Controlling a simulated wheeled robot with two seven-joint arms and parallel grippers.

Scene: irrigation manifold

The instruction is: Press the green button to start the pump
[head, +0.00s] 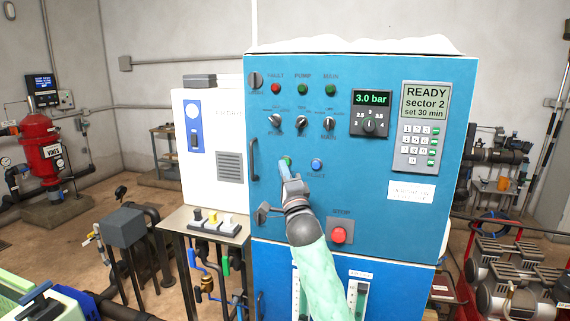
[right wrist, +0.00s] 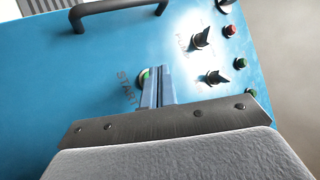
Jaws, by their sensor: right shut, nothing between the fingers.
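The green start button (head: 288,159) is on the blue cabinet's front panel, left of a blue button (head: 316,164). My right gripper (head: 285,166) is shut and empty, its fingertips at the green button and covering much of it. In the right wrist view the shut fingers (right wrist: 161,72) overlap the right side of the green button (right wrist: 144,77), beside the word START. I cannot tell whether the tips touch it or stop just short. The display (head: 427,101) reads READY, sector 2, set 30 min. My left gripper is out of view.
A red stop button (head: 339,235) sits lower right of my right gripper. Selector knobs (head: 301,122) and a 3.0 bar gauge (head: 371,113) are above. A black door handle (head: 253,160) sticks out to the left. A small metal table (head: 205,232) stands left of the cabinet.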

